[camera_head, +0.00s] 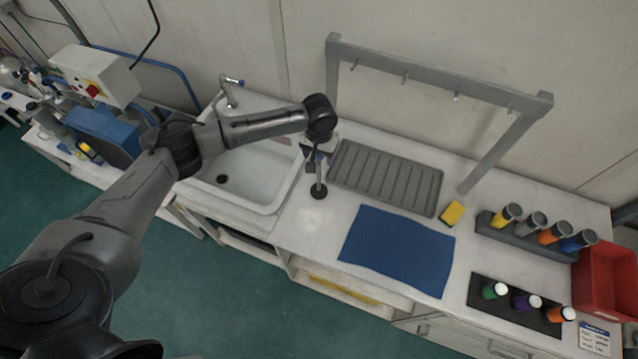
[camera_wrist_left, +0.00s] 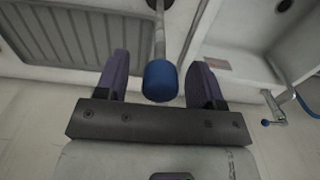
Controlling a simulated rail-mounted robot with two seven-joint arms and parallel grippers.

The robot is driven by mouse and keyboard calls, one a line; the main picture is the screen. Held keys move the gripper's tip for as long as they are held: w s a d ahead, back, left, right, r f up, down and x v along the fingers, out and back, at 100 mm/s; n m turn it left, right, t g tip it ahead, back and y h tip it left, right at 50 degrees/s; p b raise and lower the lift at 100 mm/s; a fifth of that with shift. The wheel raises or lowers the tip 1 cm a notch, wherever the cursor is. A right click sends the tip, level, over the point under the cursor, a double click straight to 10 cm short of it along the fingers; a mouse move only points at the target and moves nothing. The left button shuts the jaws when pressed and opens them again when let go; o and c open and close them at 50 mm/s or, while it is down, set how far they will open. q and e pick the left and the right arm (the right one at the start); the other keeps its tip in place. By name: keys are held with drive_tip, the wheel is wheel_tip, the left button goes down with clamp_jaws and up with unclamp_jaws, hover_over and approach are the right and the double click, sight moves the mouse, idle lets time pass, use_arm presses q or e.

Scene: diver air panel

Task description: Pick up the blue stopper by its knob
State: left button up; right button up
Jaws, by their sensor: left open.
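The stopper stands upright on the white counter just right of the sink, with a dark round base (camera_head: 318,192) and a thin rod. In the left wrist view its blue knob (camera_wrist_left: 160,82) tops a metal rod running away from the camera. My left gripper (camera_head: 317,160) is directly above the base, pointing down. In the left wrist view its two open fingers (camera_wrist_left: 160,62) stand on either side of the knob, with gaps visible on both sides. In the head view the gripper hides the knob. My right gripper is in neither view.
The sink (camera_head: 245,185) with its tap (camera_head: 230,92) is left of the stopper. A grey draining tray (camera_head: 386,178) and a grey hanging frame (camera_head: 440,72) are close by on the right. A blue cloth (camera_head: 397,250), a yellow sponge (camera_head: 452,213) and a bottle rack (camera_head: 530,240) lie farther right.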

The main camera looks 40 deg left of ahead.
use_arm(q)
drive_tip(key=shift+f, duration=0.85)
clamp_jaws()
drive_tip(key=shift+r, duration=0.1)
